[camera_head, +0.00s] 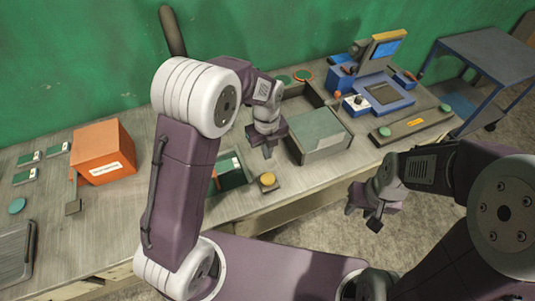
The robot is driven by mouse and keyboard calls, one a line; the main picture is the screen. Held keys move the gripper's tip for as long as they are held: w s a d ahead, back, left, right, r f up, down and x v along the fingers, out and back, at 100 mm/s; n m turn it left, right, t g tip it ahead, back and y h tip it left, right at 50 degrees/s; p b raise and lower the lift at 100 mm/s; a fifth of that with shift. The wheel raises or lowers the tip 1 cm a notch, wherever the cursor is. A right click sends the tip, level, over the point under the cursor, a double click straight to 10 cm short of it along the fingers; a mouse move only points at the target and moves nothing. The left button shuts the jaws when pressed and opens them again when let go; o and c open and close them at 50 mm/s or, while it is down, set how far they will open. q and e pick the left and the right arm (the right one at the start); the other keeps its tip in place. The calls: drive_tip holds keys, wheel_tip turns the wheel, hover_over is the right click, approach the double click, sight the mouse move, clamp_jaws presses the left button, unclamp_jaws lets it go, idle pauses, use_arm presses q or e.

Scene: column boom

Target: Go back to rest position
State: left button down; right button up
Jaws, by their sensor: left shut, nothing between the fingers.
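My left gripper (267,146) hangs over the bench, pointing down, between a dark green-topped tray and a grey-green box. It is shut with nothing in it. My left arm arches up from the bottom of the view and bends over the bench. My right gripper (364,214) is at the right, in front of the bench edge and over the floor. It looks empty, but its finger gap is too small to judge.
The bench (130,215) carries an orange box (103,152), a grey-green lidded box (319,134), a dark green tray (232,172), a yellow button (267,180) and a blue machine with a screen (372,85). A side table (487,55) stands at the far right. A green wall is behind.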

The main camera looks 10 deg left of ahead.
use_arm(q)
drive_tip(key=shift+w+d, duration=0.1)
drive_tip(key=shift+d, duration=0.15)
drive_tip(key=s+a+r+n+b, duration=0.2)
drive_tip(key=s+a+n, duration=0.4)
drive_tip(key=a+n, duration=0.1)
drive_tip(key=s+f+n, duration=0.1)
drive_tip(key=s+n, duration=0.3)
drive_tip(key=n, duration=0.7)
drive_tip(key=s+a+f+n, duration=0.1)
drive_tip(key=s+n, duration=0.3)
drive_tip(key=n, duration=0.7)
drive_tip(key=shift+s+a+f+n+t, duration=0.15)
drive_tip(key=shift+s+f+n+t, duration=0.2)
drive_tip(key=shift+f, duration=0.25)
